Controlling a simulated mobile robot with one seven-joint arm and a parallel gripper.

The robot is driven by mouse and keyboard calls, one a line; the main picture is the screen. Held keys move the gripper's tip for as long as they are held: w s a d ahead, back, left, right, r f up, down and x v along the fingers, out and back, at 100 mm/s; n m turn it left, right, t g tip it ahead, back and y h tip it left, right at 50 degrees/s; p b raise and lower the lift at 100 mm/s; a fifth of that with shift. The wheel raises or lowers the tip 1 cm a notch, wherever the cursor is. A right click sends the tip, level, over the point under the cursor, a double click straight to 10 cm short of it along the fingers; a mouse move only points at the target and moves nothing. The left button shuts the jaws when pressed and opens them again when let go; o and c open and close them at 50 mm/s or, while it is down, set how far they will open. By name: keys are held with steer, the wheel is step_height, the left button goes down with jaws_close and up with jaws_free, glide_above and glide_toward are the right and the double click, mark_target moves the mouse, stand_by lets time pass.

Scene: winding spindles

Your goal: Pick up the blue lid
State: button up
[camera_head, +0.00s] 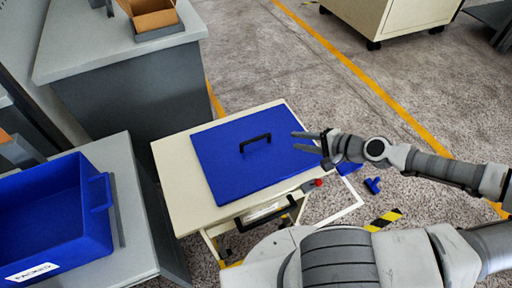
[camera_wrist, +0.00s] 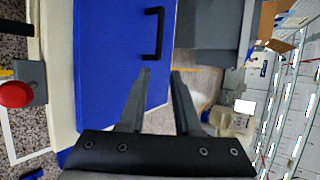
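The blue lid (camera_head: 236,166) is a flat panel with a black bar handle (camera_head: 255,142), lying on a cream cart (camera_head: 178,191). My gripper (camera_head: 303,142) is at the right edge of the lid, to the right of the handle and apart from it. In the wrist view the lid (camera_wrist: 107,60) fills the left middle, with its handle (camera_wrist: 159,34) beyond the fingertips. My gripper (camera_wrist: 160,75) is open there, with nothing between its two fingers.
A blue bin (camera_head: 45,222) marked PACKED stands on a grey table at the left. A grey counter (camera_head: 85,45) with a cardboard box (camera_head: 150,14) is behind. A red button (camera_head: 318,183) sits on the cart's right corner. Floor at the right is mostly clear.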

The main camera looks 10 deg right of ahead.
mark_target(262, 138)
steer(key=b+x, duration=0.3)
steer(key=x, duration=0.7)
steer(key=shift+w+a+f, duration=0.15)
steer(key=shift+a+f, duration=0.05)
steer(key=w+a+f+b, duration=0.2)
steer(key=a, duration=0.1)
steer(key=shift+w+a+f+b, duration=0.3)
steer(key=shift+w+b, duration=0.15)
jaws_close()
stand_by(1.1)
